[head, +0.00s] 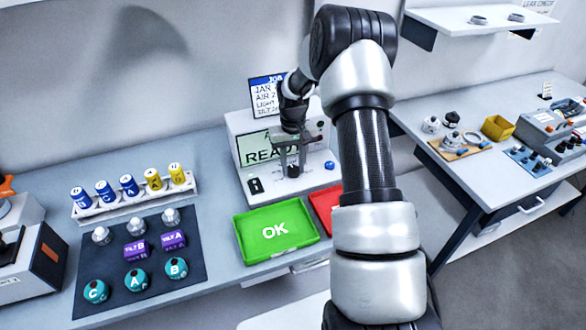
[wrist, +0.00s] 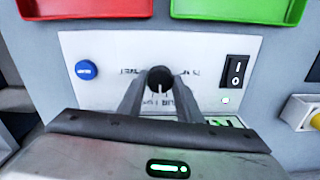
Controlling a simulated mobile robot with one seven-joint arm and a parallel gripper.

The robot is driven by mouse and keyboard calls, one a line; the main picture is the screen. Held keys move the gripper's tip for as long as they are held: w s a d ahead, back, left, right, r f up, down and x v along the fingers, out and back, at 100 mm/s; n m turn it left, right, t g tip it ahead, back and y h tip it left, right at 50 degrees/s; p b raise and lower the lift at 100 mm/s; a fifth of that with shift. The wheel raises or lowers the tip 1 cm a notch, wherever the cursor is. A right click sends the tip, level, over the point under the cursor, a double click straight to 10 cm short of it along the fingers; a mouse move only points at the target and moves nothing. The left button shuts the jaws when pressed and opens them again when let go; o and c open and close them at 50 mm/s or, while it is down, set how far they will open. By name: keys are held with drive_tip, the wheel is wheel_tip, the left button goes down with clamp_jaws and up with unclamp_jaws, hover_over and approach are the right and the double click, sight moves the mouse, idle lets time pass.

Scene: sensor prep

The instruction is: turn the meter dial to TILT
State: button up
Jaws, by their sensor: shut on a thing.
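The meter (head: 238,125) is a pale box on the bench with a lit screen, on which "READY" is partly legible behind my arm. Its dial (wrist: 160,77) is a dark round knob on the front panel, with a pale mark toward the bottom of the wrist view. The small labels around it are too blurred to read, so I cannot tell which setting it points to. My gripper (wrist: 158,88) is shut on the dial, one finger on each side.
The panel has a blue button (wrist: 86,70), a black rocker switch (wrist: 235,72) and a lit green lamp (wrist: 225,100). A green OK tray (head: 245,245) and a red tray (head: 322,203) lie before the meter. Left are a dark mat (head: 112,275) with sensors and a vial rack (head: 100,211).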

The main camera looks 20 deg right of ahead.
sight(293, 168)
drive_tip(key=m+b, duration=0.2)
drive_tip(key=m, duration=0.3)
drive_tip(key=shift+m, duration=0.4)
drive_tip(key=m+b, duration=0.1)
drive_tip(key=m, duration=0.3)
drive_tip(key=shift+m, duration=0.4)
drive_tip(key=o, duration=1.1)
drive_tip(key=shift+c, duration=0.2)
wheel_tip(293, 168, up, 18)
drive_tip(key=shift+f, duration=0.25)
